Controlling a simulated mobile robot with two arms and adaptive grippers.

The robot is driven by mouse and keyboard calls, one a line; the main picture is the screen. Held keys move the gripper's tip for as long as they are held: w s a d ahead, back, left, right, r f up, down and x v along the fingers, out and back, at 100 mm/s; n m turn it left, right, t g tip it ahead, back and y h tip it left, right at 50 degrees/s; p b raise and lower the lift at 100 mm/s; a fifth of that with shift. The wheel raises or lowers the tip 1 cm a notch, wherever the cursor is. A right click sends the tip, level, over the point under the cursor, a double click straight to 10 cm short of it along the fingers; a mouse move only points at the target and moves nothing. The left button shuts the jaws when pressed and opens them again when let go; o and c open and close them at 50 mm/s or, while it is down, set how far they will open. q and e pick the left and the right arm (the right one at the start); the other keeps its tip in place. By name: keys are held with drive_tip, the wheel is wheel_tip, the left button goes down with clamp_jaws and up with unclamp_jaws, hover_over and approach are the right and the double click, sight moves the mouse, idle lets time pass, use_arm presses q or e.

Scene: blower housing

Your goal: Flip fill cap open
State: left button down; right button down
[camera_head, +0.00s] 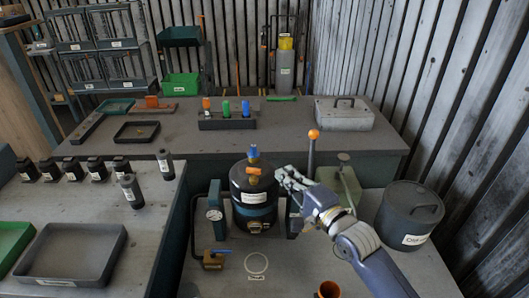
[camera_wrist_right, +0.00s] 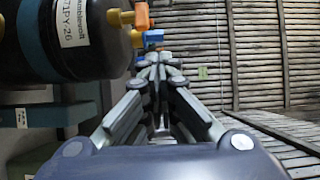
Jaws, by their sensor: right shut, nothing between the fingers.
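A black tank (camera_head: 253,211) with a white label stands upright on the front bench. Its top carries an orange part (camera_head: 254,172) and a blue part (camera_head: 253,152); I cannot tell for certain which one is the fill cap. My right gripper (camera_head: 282,173) is shut and empty, just right of the tank's top, its tips near the orange part. In the right wrist view the tank (camera_wrist_right: 75,42) fills the upper left. The orange part (camera_wrist_right: 142,16) and blue part (camera_wrist_right: 152,37) lie just beyond the gripper tips (camera_wrist_right: 156,60); contact is unclear. My left gripper is out of view.
An orange-knobbed lever (camera_head: 314,135) and green box (camera_head: 340,182) stand behind my right arm.

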sight(253, 149)
drive_tip(key=p+x, duration=0.2)
drive_tip(key=x, duration=0.9)
drive_tip(key=shift+w+a, duration=0.15)
drive_tip(key=shift+w, duration=0.05)
drive_tip(key=shift+w, duration=0.1)
drive_tip(key=shift+w+r+p, duration=0.1)
drive_tip(key=shift+r+p, duration=0.05)
drive_tip(key=shift+p, duration=0.15)
drive_tip(key=shift+r+g, duration=0.15)
drive_tip(key=shift+g, duration=0.15)
